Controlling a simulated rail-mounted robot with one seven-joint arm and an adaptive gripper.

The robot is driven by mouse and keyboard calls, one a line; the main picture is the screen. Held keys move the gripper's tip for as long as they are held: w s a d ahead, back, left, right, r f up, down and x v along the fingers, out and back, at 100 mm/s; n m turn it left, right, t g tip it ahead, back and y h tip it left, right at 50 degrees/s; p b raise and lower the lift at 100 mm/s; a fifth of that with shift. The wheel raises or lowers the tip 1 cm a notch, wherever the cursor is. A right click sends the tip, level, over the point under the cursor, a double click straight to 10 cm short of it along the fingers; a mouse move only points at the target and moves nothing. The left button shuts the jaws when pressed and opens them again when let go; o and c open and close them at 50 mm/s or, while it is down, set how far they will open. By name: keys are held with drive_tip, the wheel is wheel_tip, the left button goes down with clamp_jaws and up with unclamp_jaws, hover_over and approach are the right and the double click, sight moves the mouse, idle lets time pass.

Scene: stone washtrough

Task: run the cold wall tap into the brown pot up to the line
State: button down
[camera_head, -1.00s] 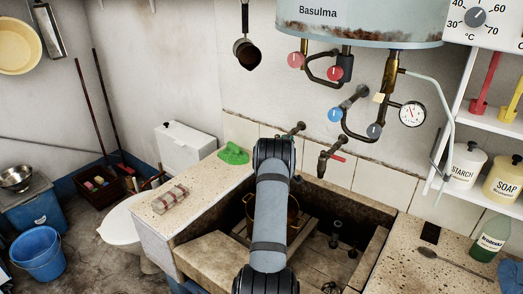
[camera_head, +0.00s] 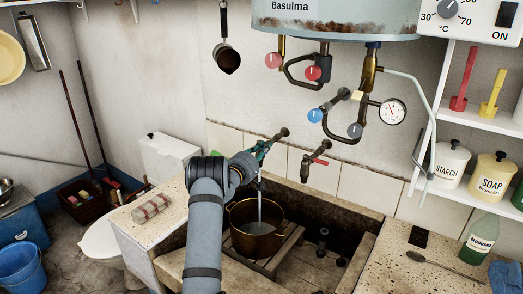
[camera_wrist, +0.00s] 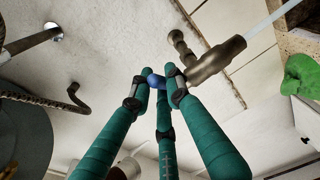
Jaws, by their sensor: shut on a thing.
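The cold wall tap (camera_head: 284,132) sticks out of the tiled wall above the trough. In the wrist view its brass body (camera_wrist: 214,60) is close, with a blue handle (camera_wrist: 156,80) between my fingertips. My gripper (camera_head: 262,150) has teal fingers and is shut on that handle; it also shows in the wrist view (camera_wrist: 158,84). A water stream (camera_head: 259,203) falls from the tap into the brown pot (camera_head: 240,236). The pot stands upright on a wooden slatted rack in the trough. I cannot make out the line or the water level inside it.
A red-handled tap (camera_head: 312,160) is on the wall to the right. The boiler (camera_head: 340,22) with its pipes and gauge hangs above. A green cloth (camera_wrist: 302,76) lies on the left ledge near a rolled striped cloth (camera_head: 151,208). A green bottle (camera_head: 480,238) stands on the right counter.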

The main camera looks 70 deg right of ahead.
drive_tip(key=c, duration=1.7)
unclamp_jaws()
drive_tip(key=shift+o, duration=0.3)
drive_tip(key=shift+a, duration=0.1)
drive_tip(key=w+a, duration=0.1)
drive_tip(key=a, duration=1)
drive_tip(key=shift+w+a, duration=0.25)
drive_tip(key=shift+a, duration=0.1)
drive_tip(key=shift+w, duration=0.1)
